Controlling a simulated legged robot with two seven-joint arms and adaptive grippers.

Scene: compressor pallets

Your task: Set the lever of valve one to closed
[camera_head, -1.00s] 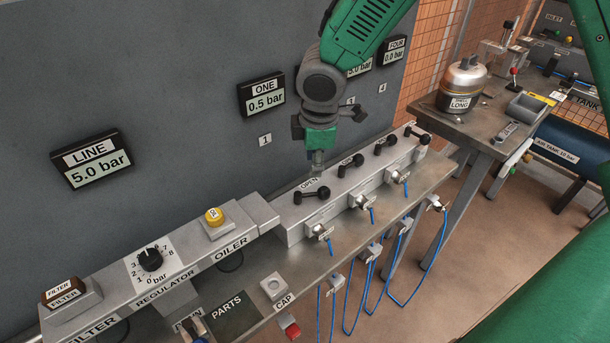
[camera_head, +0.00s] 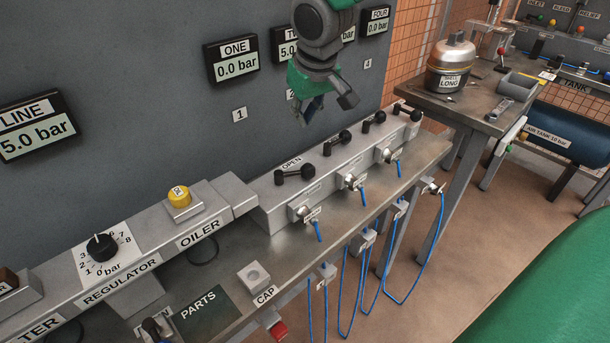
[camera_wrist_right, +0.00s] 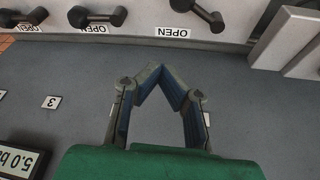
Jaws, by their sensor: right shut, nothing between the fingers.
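The lever of valve one (camera_head: 294,174) is black. It is the nearest in a row of several levers on the grey valve block (camera_head: 270,211), lying roughly along the block beside an OPEN label (camera_head: 291,163). In the right wrist view it shows at the top right (camera_wrist_right: 199,11). The ONE gauge (camera_head: 234,60) reads 0.0 bar. My right gripper (camera_head: 309,113) is above and behind the block, apart from the levers. In the right wrist view its fingertips (camera_wrist_right: 161,72) meet with nothing between them. My left gripper is not in view.
The oiler with a yellow knob (camera_head: 179,197) and the regulator dial (camera_head: 102,247) stand left of the block. Blue hoses (camera_head: 347,262) hang in front. The other levers, such as this one (camera_head: 337,143), stand close behind. The LINE gauge (camera_head: 35,127) reads 5.0 bar.

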